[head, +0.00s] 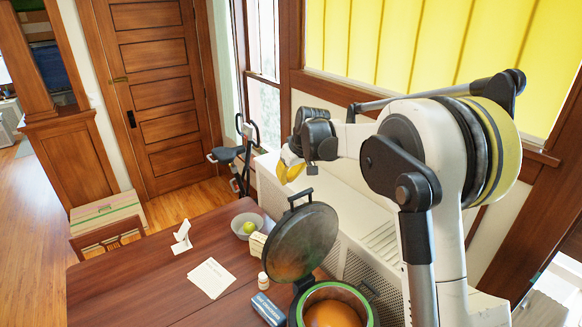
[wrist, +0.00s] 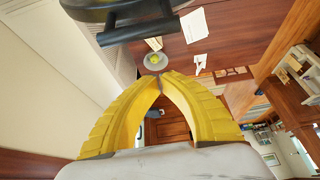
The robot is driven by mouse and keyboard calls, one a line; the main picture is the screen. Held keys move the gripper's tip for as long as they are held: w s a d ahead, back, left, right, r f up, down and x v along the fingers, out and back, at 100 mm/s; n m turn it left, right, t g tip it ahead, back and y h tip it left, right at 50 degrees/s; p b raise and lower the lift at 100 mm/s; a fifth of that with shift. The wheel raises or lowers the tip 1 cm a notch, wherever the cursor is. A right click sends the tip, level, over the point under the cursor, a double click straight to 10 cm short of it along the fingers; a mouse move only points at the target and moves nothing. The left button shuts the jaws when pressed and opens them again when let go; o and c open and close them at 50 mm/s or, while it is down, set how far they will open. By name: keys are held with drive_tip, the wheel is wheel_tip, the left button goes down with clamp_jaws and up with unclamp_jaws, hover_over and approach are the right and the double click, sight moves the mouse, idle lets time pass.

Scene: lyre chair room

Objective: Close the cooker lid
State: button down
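The cooker (head: 367,300) stands at the bottom of the head view, partly cut off, with a green rim and orange contents. Its dark round lid (head: 300,245) is open, tilted up on the far side of the pot, with a black handle (head: 299,196) at its upper edge. In the wrist view the lid (wrist: 85,10) and its handle (wrist: 140,30) show at the top, close to the fingers. My gripper (head: 288,172) has yellow fingers and is above and behind the lid, apart from it. In the wrist view its fingertips (wrist: 160,76) meet with nothing between them.
On the wooden table (head: 150,285) are a bowl (head: 247,226) with green and yellow fruit, papers (head: 211,278), a white stand (head: 181,238), a small bottle (head: 263,281) and a blue box (head: 268,309) beside the cooker. A white radiator cover (head: 335,215) runs behind the table.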

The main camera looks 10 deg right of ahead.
drive_tip(key=shift+s+d+f+p, duration=0.2)
drive_tip(key=shift+s, duration=0.35)
drive_tip(key=shift+s+d+f+p, duration=0.15)
drive_tip(key=shift+s+d+f, duration=0.1)
drive_tip(key=shift+s, duration=0.35)
drive_tip(key=shift+s+d+f+p, duration=0.2)
drive_tip(key=shift+s, duration=0.35)
drive_tip(key=shift+w+f, duration=0.15)
drive_tip(key=shift+f, duration=0.05)
drive_tip(key=shift+d, duration=0.1)
